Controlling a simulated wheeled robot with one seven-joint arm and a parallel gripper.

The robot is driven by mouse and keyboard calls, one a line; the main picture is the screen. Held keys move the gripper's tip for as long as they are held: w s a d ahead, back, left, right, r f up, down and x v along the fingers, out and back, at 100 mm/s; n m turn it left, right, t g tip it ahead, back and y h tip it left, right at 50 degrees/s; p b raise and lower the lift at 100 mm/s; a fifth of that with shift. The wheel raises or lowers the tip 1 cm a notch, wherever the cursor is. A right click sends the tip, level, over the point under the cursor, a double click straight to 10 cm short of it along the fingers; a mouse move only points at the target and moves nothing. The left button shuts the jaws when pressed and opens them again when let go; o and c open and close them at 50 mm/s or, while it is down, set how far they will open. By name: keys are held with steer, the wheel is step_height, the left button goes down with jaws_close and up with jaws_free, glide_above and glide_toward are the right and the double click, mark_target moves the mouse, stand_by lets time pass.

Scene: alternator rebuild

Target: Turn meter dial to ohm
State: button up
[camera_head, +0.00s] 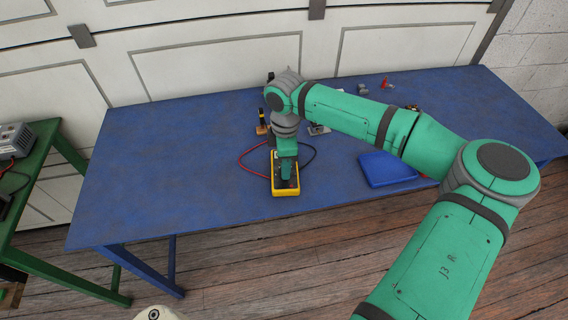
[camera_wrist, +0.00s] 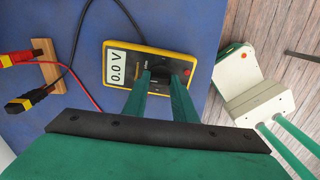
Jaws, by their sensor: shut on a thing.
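The yellow meter (camera_head: 286,193) lies face up on the blue table, near its front edge. In the wrist view the meter (camera_wrist: 150,48) shows a lit display (camera_wrist: 117,65) reading 0.0 V. My gripper (camera_head: 287,180) points down over the meter's face. In the wrist view my gripper (camera_wrist: 160,78) has its two green fingers on either side of the dial, shut on it. The dial is mostly hidden between the fingers, so its pointer and the ohm mark cannot be made out.
Red and black leads run from the meter. A wooden holder (camera_wrist: 47,65) with red and black probe plugs stands beside it. A blue tray (camera_head: 388,168) lies to the right on the blue table (camera_head: 180,170). Small parts sit at the back. The table's left side is clear.

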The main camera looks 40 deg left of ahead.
steer(key=shift+m, duration=2.1)
steer(key=o, duration=1.1)
steer(key=shift+c, duration=0.2)
